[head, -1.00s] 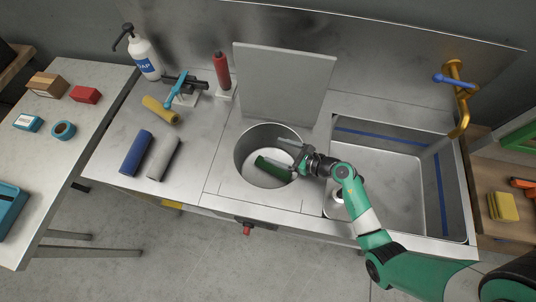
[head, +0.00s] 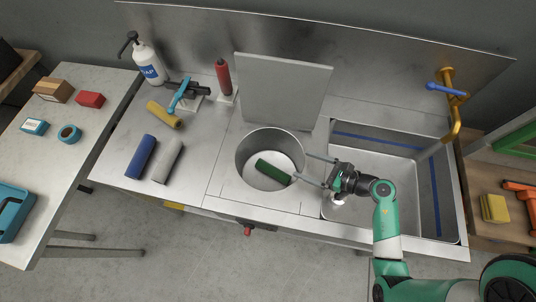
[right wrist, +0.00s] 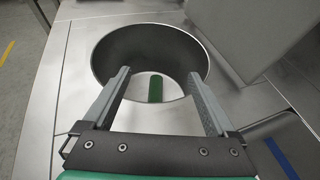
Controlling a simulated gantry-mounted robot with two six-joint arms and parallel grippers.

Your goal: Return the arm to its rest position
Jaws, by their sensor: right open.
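My right gripper (head: 318,171) is open and empty, over the left edge of the sink, with its fingers pointing left towards the round well. In the right wrist view its two fingers (right wrist: 155,100) stand wide apart in front of the well. A green roll (head: 273,171) lies inside the round metal well (head: 243,150), apart from the fingers; it also shows in the right wrist view (right wrist: 156,88). My right arm comes in from the lower right. My left gripper is not in view.
The sink (head: 400,190) with a brass faucet (head: 452,110) is at the right. An upright grey lid (head: 283,92) stands behind the well. A blue roll (head: 141,157), a grey roll (head: 168,160) and a yellow roll (head: 163,114) lie on the counter at left.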

